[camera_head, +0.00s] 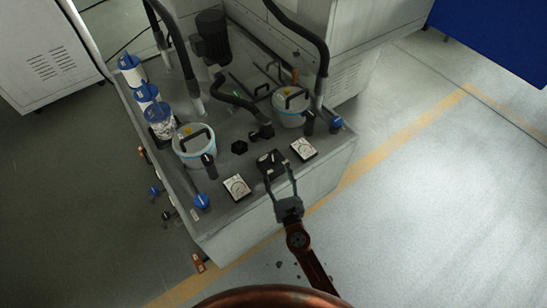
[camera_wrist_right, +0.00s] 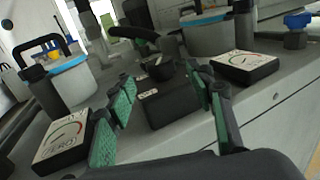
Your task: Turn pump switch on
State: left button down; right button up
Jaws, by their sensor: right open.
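The pump switch is a black box (camera_head: 265,158) with a dark knob on top, on the front edge of the grey pump unit. In the right wrist view the switch box (camera_wrist_right: 174,108) and its knob (camera_wrist_right: 159,68) lie straight ahead, framed by the fingers. My right gripper (camera_head: 279,177) is open and empty, its fingertips close to the front of the switch. In the wrist view its green-padded fingers (camera_wrist_right: 163,88) stand apart on either side of the box. I cannot tell whether they touch it. My left gripper is not in view.
White dial gauges flank the switch, left (camera_head: 236,187) and right (camera_head: 303,149). Two lidded filter pots (camera_head: 194,150) (camera_head: 291,110), blue-handled valves (camera_head: 202,201) (camera_head: 336,122) and black hoses (camera_head: 322,70) stand around. The floor (camera_head: 430,200) at the right is clear.

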aim_at(274, 163)
jog(key=b+x, duration=0.1)
jog(key=x, duration=0.5)
jog(key=shift+w+f, duration=0.1)
jog(key=shift+f, duration=0.05)
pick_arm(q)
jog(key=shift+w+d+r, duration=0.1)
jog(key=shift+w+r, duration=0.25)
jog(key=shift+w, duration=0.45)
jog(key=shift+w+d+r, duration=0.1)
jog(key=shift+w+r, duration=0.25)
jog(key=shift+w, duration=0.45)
pick_arm(e)
jog(key=shift+w+a, duration=0.15)
jog(key=shift+w, duration=0.4)
jog(key=shift+c, duration=0.6)
